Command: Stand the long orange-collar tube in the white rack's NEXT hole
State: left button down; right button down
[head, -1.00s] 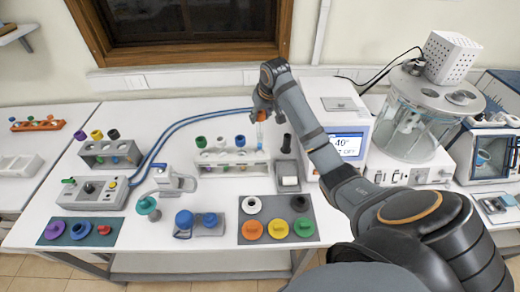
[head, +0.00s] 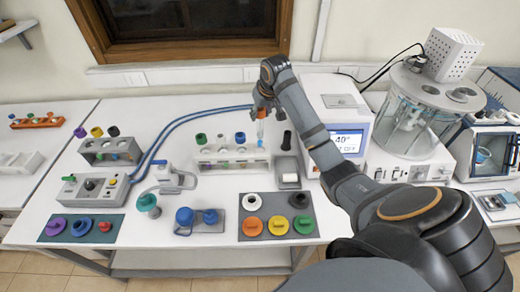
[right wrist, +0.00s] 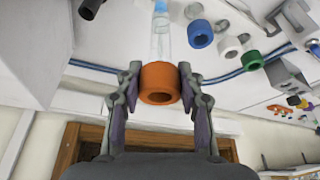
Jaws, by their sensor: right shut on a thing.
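My right gripper (right wrist: 155,90) is shut on the orange collar (right wrist: 160,83) of the long clear tube (right wrist: 160,38). In the head view the tube (head: 261,130) hangs roughly upright from my right gripper (head: 263,107), over the right end of the white rack (head: 205,167). Whether its lower end is inside a hole or just above or behind the rack, I cannot tell. Tubes with green, white and blue caps stand in the rack to its left. In the right wrist view their blue (right wrist: 200,34), white and green caps show beside the held tube. My left gripper is out of view.
A black-capped item (head: 287,140) and a small grey device (head: 288,178) stand right of the rack. A white instrument with a screen (head: 347,142) is farther right. A grey mat with coloured caps (head: 268,240) lies in front. Blue hoses (head: 185,122) run behind and left.

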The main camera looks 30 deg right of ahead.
aim_at(262, 136)
jog(key=shift+f, duration=0.1)
jog(key=shift+f, duration=1.4)
jog(key=shift+f+b, duration=0.3)
jog(key=shift+f, duration=1.8)
jog(key=shift+f+b, duration=0.35)
jog(key=shift+f, duration=2.2)
jog(key=c, duration=0.8)
grip_release()
